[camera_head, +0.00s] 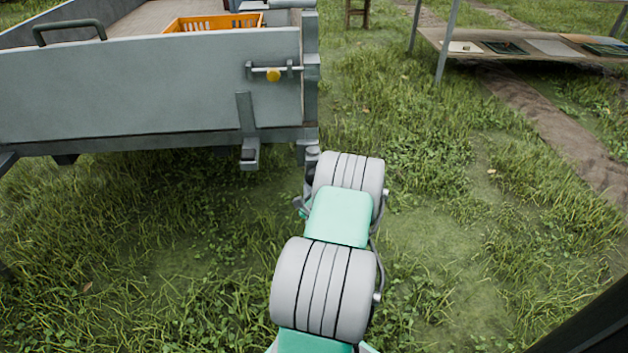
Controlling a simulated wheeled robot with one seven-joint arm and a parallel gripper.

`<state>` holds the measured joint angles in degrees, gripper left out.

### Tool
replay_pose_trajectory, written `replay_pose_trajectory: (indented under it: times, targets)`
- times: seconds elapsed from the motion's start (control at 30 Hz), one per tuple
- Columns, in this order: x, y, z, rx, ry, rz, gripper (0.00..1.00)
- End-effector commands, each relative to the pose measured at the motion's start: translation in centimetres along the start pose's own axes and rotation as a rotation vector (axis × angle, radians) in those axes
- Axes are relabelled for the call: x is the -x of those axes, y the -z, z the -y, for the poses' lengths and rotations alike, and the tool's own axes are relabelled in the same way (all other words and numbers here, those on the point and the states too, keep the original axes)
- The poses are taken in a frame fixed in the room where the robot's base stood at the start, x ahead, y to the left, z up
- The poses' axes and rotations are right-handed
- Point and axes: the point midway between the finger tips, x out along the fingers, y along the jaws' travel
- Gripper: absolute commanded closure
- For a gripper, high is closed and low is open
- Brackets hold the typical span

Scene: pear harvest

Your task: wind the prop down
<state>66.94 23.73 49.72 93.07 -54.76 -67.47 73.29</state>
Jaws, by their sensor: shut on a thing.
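The grey trailer (150,85) fills the upper left. Grey metal parts hang below its near right corner, including a bracket (247,140) with a dark-ended foot. I cannot make out which part is the prop. My grey and green arm reaches from the bottom middle up to that corner. My gripper (303,203) is mostly hidden by my arm's last links; only small grey parts show at their left side, low beside the trailer's corner. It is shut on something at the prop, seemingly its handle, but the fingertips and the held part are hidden.
An orange crate (213,22) stands on the trailer bed. A latch with a yellow knob (273,75) sits on its side panel. A low table (520,45) with flat items stands at the upper right. The grass right of my arm is clear.

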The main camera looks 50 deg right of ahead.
Motion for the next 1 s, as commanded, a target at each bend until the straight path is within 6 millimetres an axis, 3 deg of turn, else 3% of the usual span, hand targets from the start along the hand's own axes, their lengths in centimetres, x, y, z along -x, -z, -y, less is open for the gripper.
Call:
replay_pose_trajectory:
  times: [1.0]
  targets:
    - [0.06,0.33,-0.46,0.964,0.000,-0.001,0.93]
